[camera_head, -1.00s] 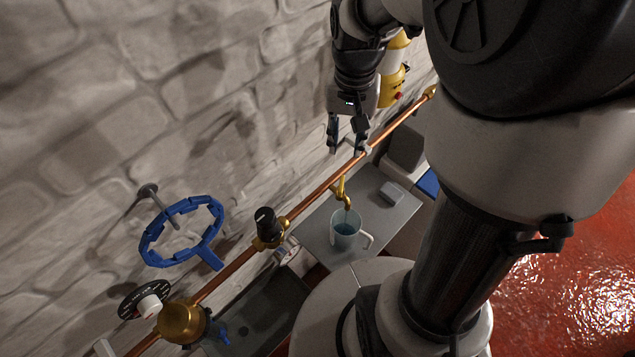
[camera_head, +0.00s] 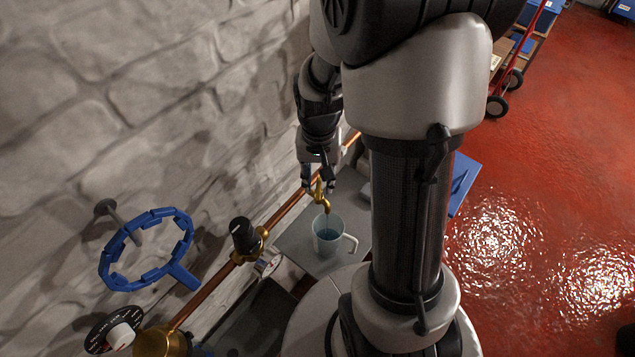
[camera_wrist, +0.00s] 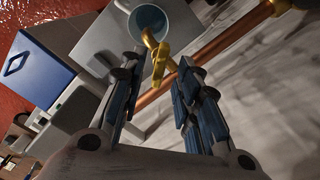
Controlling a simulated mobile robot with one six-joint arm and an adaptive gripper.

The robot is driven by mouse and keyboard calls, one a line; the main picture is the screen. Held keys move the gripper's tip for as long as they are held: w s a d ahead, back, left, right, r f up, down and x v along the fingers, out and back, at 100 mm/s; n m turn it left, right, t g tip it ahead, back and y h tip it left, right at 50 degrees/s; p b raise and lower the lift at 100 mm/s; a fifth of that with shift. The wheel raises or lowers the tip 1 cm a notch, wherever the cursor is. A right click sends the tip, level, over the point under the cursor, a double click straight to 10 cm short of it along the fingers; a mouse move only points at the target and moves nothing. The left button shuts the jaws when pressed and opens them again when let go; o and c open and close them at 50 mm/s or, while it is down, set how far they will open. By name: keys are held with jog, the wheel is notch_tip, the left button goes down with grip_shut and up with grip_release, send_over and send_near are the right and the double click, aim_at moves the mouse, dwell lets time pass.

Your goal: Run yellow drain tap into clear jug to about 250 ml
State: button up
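The yellow drain tap (camera_head: 321,194) sits on the copper pipe, its spout over the clear jug (camera_head: 327,240). The jug stands upright on a grey surface, handle to the right, with bluish water low inside; its graduations are too small to read. I cannot make out a stream. My gripper (camera_head: 318,188) is at the tap, pointing down. In the wrist view my gripper (camera_wrist: 158,66) is open, and the tap's yellow lever (camera_wrist: 160,62) shows between the fingertips; I cannot tell whether they touch it. The jug (camera_wrist: 150,18) shows beyond the spout.
The copper pipe (camera_head: 285,212) runs along the stone wall, with a black-knobbed brass valve (camera_head: 245,240) and a blue handwheel (camera_head: 147,248) to the left. A grey tray-like surface (camera_head: 296,240) lies under the jug. A blue box (camera_wrist: 36,68) stands beyond. My arm hides part of the right side.

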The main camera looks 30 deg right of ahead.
jog(key=shift+f, duration=1.05)
jog(key=shift+c, duration=0.6)
grip_shut()
